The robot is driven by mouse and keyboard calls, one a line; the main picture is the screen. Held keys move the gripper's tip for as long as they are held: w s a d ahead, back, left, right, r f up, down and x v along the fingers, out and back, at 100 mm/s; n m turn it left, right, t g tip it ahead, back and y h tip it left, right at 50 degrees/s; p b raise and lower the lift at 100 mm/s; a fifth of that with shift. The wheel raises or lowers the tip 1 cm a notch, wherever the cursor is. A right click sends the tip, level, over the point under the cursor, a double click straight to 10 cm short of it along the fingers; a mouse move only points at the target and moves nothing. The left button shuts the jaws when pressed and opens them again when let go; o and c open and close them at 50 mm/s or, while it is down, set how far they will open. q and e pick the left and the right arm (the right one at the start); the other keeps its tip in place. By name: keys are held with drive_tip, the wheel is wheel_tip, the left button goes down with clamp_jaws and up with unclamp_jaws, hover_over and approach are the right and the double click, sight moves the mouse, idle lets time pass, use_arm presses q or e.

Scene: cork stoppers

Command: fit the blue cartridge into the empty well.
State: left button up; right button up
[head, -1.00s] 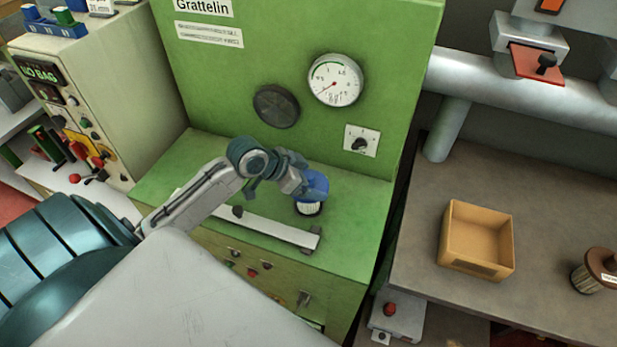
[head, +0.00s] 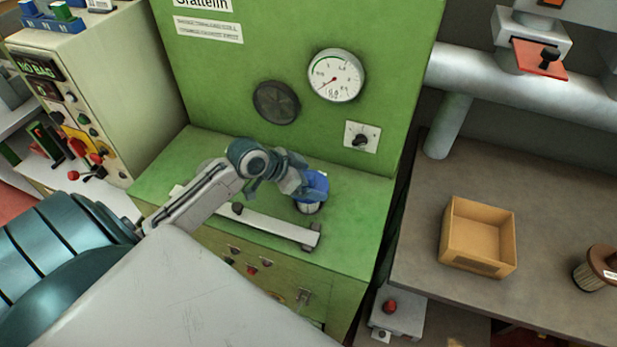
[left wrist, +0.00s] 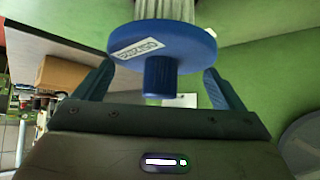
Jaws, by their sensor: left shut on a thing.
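The blue cartridge (head: 314,182) has a blue cap and a pale ribbed body. It is over the green bench top, cap up, near the right end of a white bar. My left gripper (head: 300,182) is shut on it. In the left wrist view the blue cap (left wrist: 165,48) with its label and knob shows between my left gripper's fingers (left wrist: 160,85). The ribbed body is on the cap's far side. The well is hidden by the cartridge or not distinguishable, so I cannot tell whether the body's lower end is inside it. My right gripper is not in view.
The green machine (head: 300,30) rises behind the cartridge, with a gauge (head: 336,75) and dial. The white bar (head: 270,227) lies along the bench's front. On the grey bench to the right are an open tan box (head: 451,225) and a brown-capped cartridge (head: 600,258).

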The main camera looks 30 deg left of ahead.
use_arm(q)
drive_tip(key=shift+f+b, duration=0.95)
drive_tip(key=shift+f, duration=0.75)
idle(0.6)
idle(0.8)
drive_tip(key=shift+f+b, duration=0.55)
drive_tip(key=shift+f, duration=1)
idle(0.9)
drive_tip(key=o, duration=1.2)
drive_tip(key=shift+o, duration=0.2)
drive_tip(key=shift+r, duration=0.1)
drive_tip(key=shift+s+a+r, duration=0.25)
drive_tip(key=shift+s+r, duration=0.05)
drive_tip(key=shift+s, duration=0.05)
drive_tip(key=v, duration=0.9)
drive_tip(key=shift+s+r, duration=0.2)
drive_tip(key=shift+r, duration=0.1)
